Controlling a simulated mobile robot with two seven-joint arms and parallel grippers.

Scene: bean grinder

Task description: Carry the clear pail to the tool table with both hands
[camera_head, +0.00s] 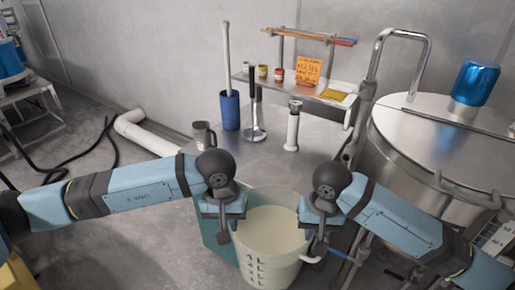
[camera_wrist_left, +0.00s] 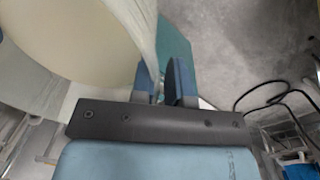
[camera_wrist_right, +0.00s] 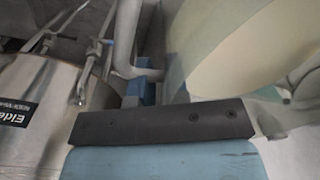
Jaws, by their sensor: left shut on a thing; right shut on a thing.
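The clear pail (camera_head: 268,262) is translucent, has markings on its side and holds a cream-coloured content. It is upright between my two grippers, in front of the metal tool table (camera_head: 262,162). My left gripper (camera_head: 222,226) is shut on the pail's left rim; the left wrist view shows the pail wall (camera_wrist_left: 140,40) at its fingers. My right gripper (camera_head: 318,232) is shut on the pail's right side. In the right wrist view the pail (camera_wrist_right: 200,40) is beside the fingers, which are partly hidden.
On the tool table stand a grey jug (camera_head: 203,136), a blue cylinder (camera_head: 230,112) with a rod, a plunger-like tool (camera_head: 253,128) and a white-handled tool (camera_head: 293,125). A raised shelf (camera_head: 335,103) holds small jars. A large steel tank (camera_head: 425,145) stands right. The table's front looks clear.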

